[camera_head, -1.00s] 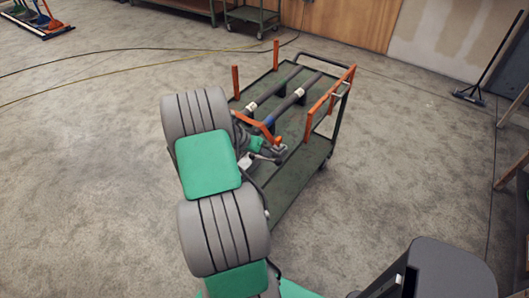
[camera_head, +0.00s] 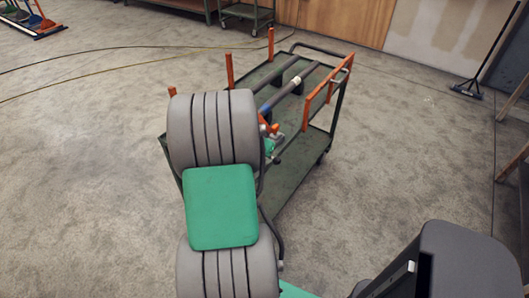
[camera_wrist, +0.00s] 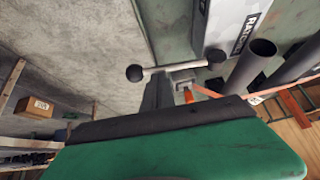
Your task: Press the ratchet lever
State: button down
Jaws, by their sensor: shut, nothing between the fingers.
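In the wrist view a metal bar (camera_wrist: 175,68) with a round black knob at each end crosses just beyond my gripper (camera_wrist: 158,82). A pale grey housing with a label whose visible part reads "RATCH" (camera_wrist: 244,34) stands behind and above the bar. I cannot tell for sure whether the bar is the ratchet lever. My gripper's dark fingers look shut and empty, pointing at the bar; I cannot tell whether they touch it. My green and black gripper body fills the bottom of this view. In the head view my arm hides the gripper and most of the tool.
A green cart (camera_head: 318,150) carries dark pipes (camera_head: 280,92) and has upright orange posts (camera_head: 271,44) and an orange side rail (camera_head: 328,96). A broom (camera_head: 466,88) stands at the right. Cables lie on the floor at the back left. The floor left of the cart is clear.

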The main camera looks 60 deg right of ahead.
jog(key=shift+s+a+f+b, duration=0.1)
jog(key=shift+s+f+b, duration=0.1)
jog(key=shift+f+b, duration=0.5)
jog(key=shift+s+a+f, duration=0.1)
jog(key=shift+f, duration=0.1)
jog(key=r+p, duration=0.2)
jog(key=r, duration=0.2)
jog(key=shift+s+d+r+p, duration=0.25)
jog(key=shift+s+d+p, duration=0.05)
jog(key=shift+d+p, duration=0.1)
jog(key=s+v, duration=0.2)
jog(key=v, duration=0.7)
jog(key=shift+a+r+b, duration=0.3)
jog(key=shift+b, duration=0.1)
jog(key=shift+w, duration=0.1)
